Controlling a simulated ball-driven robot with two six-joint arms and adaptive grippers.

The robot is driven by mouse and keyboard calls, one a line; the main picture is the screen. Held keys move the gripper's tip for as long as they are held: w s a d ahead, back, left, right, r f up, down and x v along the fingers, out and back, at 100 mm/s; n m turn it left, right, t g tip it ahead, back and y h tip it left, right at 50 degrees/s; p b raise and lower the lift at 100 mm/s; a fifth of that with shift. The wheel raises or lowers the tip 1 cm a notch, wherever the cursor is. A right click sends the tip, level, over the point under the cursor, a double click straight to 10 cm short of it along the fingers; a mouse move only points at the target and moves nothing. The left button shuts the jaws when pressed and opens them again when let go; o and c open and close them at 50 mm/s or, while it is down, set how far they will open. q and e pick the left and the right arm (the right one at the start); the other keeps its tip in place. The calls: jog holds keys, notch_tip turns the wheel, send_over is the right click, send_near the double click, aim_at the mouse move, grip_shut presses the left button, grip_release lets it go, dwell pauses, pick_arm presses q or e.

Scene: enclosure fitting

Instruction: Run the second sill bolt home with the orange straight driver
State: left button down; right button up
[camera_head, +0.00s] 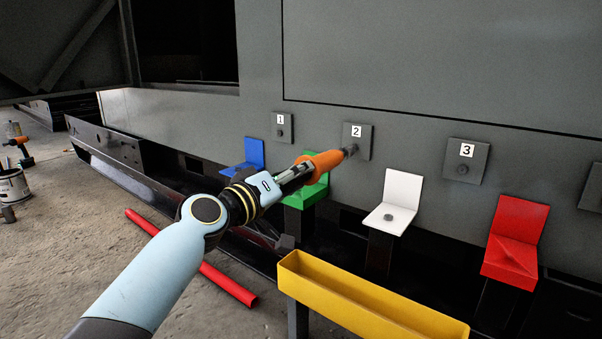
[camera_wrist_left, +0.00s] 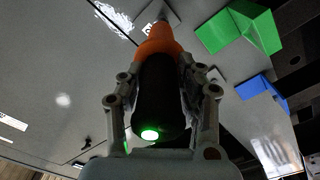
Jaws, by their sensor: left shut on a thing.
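My left gripper (camera_head: 290,176) is shut on the orange straight driver (camera_head: 322,162). The driver points up and right, and its tip is at the bolt on the plate marked 2 (camera_head: 357,134); I cannot tell how far in that bolt sits. In the left wrist view the driver (camera_wrist_left: 158,42) lies between both fingers, with a green light lit on its black rear end. The plates marked 1 (camera_head: 282,124) and 3 (camera_head: 465,158) each show a dark bolt head. My right gripper is not in view.
Blue (camera_head: 254,151), green (camera_head: 305,193), white (camera_head: 403,188) and red (camera_head: 521,232) holders stand along the wall. A grey piece lies on the white one. A long yellow tray (camera_head: 375,315) is in front. A red bar (camera_head: 228,284) and another orange tool (camera_head: 18,142) are on the left.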

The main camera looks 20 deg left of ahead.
pick_arm(q)
jog(key=shift+r+v, duration=0.1)
jog(key=shift+v, duration=0.6)
jog(key=shift+r+v, duration=0.15)
jog(key=shift+v, duration=0.5)
